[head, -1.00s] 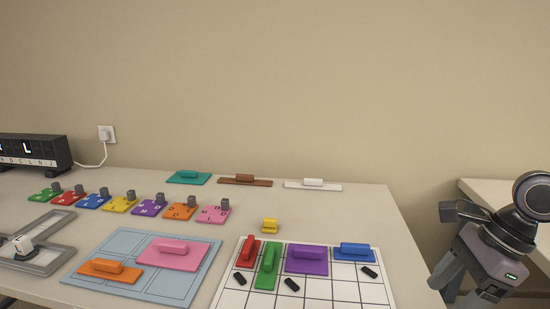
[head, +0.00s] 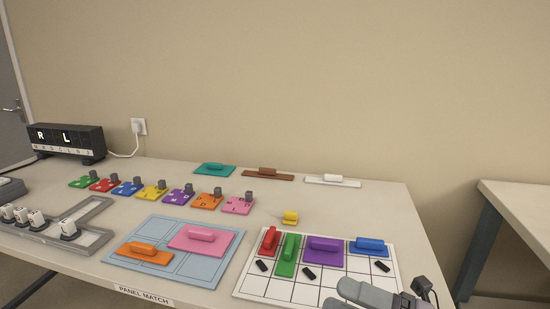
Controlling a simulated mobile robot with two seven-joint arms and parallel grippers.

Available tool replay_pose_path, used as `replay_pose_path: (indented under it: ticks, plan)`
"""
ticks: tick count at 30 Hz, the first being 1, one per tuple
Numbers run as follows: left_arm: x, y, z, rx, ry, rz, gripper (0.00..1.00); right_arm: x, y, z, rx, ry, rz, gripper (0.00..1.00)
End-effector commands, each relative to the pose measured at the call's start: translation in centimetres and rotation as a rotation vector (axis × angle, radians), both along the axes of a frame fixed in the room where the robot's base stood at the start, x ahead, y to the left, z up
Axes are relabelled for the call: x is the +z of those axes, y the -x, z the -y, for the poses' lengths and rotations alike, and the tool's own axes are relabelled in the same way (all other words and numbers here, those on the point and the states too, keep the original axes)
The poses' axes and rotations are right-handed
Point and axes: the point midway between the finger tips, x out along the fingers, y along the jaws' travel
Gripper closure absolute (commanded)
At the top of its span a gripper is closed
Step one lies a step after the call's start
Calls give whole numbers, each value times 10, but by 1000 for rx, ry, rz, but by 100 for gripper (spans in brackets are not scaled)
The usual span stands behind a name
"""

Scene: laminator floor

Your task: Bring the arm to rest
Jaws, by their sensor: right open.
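My right gripper (head: 362,294) is at the bottom right of the head view, in front of the table's near right edge. Its grey fingers overlap the near part of the white grid board (head: 382,290); I cannot tell how far above it they are. It is open, and nothing shows between its fingers. The rest of the right arm is mostly out of the picture. My left gripper is not in view.
The table (head: 260,190) carries a light blue board (head: 150,275) with orange and pink pieces, a row of coloured tiles, and a grey tray (head: 90,242) at left. A yellow piece (head: 290,217) sits mid-table. Another table (head: 515,205) stands at right.

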Motion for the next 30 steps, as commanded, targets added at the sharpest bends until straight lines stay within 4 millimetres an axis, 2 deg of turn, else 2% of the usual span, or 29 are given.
replay_pose_path:
  ticks: [1,5,8,9,11,13,15,18,21,24,30]
  plan:
    - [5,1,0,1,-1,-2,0,-5,-5,4,-67,-103,-130,29]
    - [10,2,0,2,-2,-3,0,-35,-18,24,-251,-345,-463,29]
    - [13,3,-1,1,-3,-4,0,-73,-18,45,-398,-519,-732,29]
    - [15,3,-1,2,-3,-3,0,-92,-15,53,-460,-585,-842,29]
    - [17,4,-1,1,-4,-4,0,-123,-5,65,-553,-682,-1008,29]
    - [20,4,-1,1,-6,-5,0,-159,13,76,-660,-787,-1197,29]
    - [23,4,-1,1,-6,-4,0,-193,37,85,-759,-880,-1371,29]
    - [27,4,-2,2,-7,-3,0,-231,72,91,-878,-984,-1570,29]
    - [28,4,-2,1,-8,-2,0,-254,99,93,-957,-1051,-1702,29]
    - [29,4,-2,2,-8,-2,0,-266,113,94,-997,-1084,-1769,29]
    - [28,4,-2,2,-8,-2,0,-269,117,94,-1007,-1092,-1786,29]
